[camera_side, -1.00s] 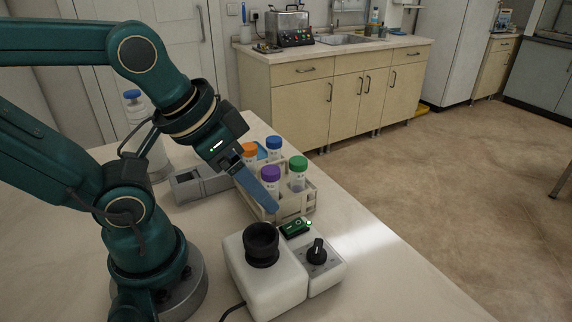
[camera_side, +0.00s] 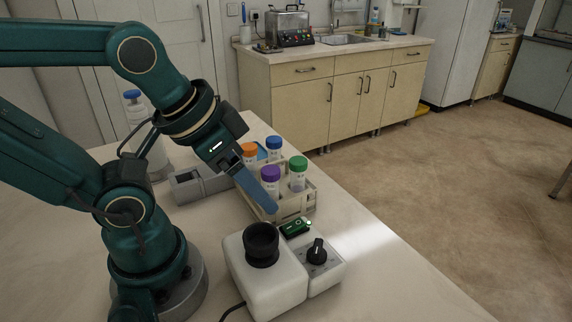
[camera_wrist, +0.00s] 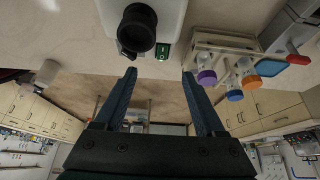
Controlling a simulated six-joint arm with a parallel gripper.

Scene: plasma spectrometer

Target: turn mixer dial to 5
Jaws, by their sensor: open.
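The mixer (camera_side: 272,277) is a white box with a black cup-shaped holder (camera_side: 262,243) on top. Its black dial (camera_side: 317,251) is on the right part, with a lit green switch (camera_side: 296,228) behind it. In the wrist view the holder (camera_wrist: 137,27) and green switch (camera_wrist: 163,50) show at the top; I do not see the dial there. My gripper (camera_side: 272,207) hangs above and behind the mixer, near the tube rack, touching no part of the mixer. In the wrist view my gripper (camera_wrist: 158,73) has its two blue fingers apart with nothing between them. The dial's setting is too small to read.
A rack (camera_side: 307,200) holds tubes with orange, blue, purple and green caps close to my gripper. A grey device (camera_side: 199,186) and a bottle with a blue top (camera_side: 133,97) stand farther back. The table right of the mixer is clear up to its edge.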

